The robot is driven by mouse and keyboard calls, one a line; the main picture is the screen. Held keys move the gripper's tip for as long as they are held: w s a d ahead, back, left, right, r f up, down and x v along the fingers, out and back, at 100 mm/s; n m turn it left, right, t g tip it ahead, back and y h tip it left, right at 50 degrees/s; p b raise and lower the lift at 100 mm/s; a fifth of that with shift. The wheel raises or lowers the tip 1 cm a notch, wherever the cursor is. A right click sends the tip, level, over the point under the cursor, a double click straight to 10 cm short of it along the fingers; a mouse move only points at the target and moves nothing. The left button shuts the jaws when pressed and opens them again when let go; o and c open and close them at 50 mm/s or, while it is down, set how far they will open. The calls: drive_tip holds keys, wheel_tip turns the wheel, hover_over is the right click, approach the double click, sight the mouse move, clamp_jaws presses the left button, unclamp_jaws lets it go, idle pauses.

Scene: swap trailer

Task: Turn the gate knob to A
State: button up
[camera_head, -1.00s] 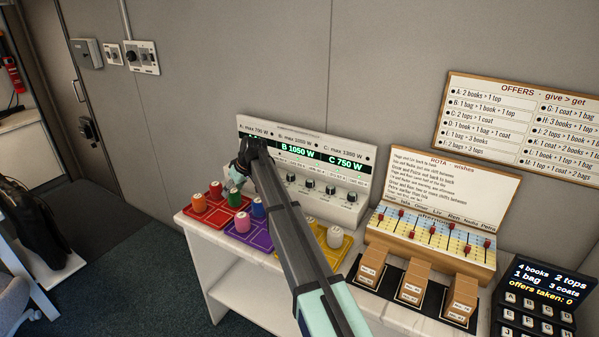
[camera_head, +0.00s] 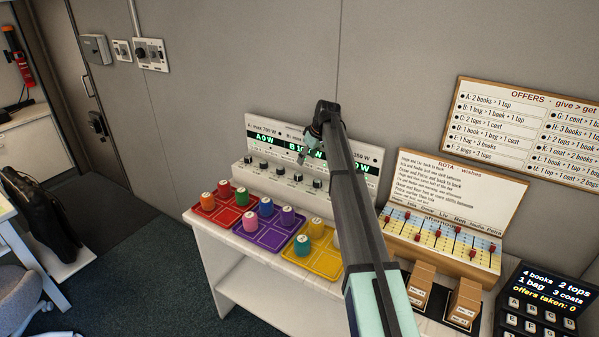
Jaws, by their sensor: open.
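A white panel (camera_head: 358,156) stands at the back of the white counter, with green readouts for A, B and C. A row of several small dark knobs runs along its ledge, among them a left one (camera_head: 264,164) and a right one (camera_head: 317,183). No gate label is legible, so I cannot tell which knob is the gate knob. My gripper (camera_head: 312,150) is open in front of the panel's middle, above the right part of the knob row. It covers part of the B and C readouts. Its fingertips are small and dark here, and I see nothing held.
Red (camera_head: 226,221), purple (camera_head: 273,240) and yellow (camera_head: 325,264) trays with coloured pegs lie in front of the panel. A rota board (camera_head: 462,182) with sliders and several small boxes stand to the right. A grey wall box (camera_head: 150,54) is by the door.

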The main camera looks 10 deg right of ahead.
sight(299, 175)
drive_tip(key=p+x, duration=0.2)
drive_tip(key=x, duration=0.8)
drive_tip(key=shift+f+p, duration=0.2)
drive_tip(key=shift+p, duration=0.1)
drive_tip(key=c, duration=1.1)
